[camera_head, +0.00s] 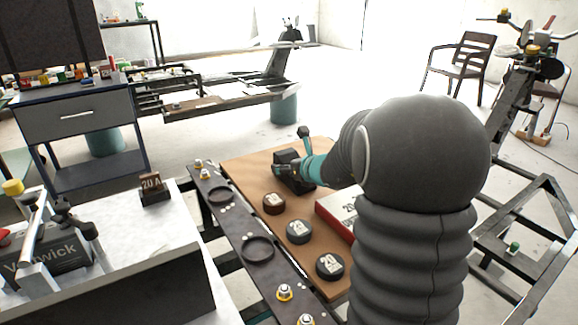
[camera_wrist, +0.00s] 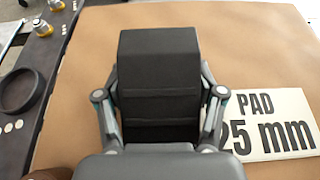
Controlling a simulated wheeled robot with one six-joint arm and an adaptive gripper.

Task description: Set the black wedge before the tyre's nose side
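The black wedge (camera_wrist: 158,75) is a dark block with ribbed lines across its face. It fills the middle of the wrist view between the two fingers of my gripper (camera_wrist: 160,98), which press close against its left and right sides. In the head view the wedge (camera_head: 287,157) is at the far part of the brown board, with my gripper (camera_head: 296,168) around it and my arm reaching from the right. I cannot tell whether its underside touches the board. I cannot make out a tyre in either view.
The brown board (camera_head: 251,166) carries round weights (camera_head: 300,231) and a white "PAD 25 mm" plate (camera_wrist: 268,124). A dark rail (camera_head: 228,222) with rings and bolts runs along its left. A white bench (camera_head: 120,250) stands left; a frame (camera_head: 530,225) right.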

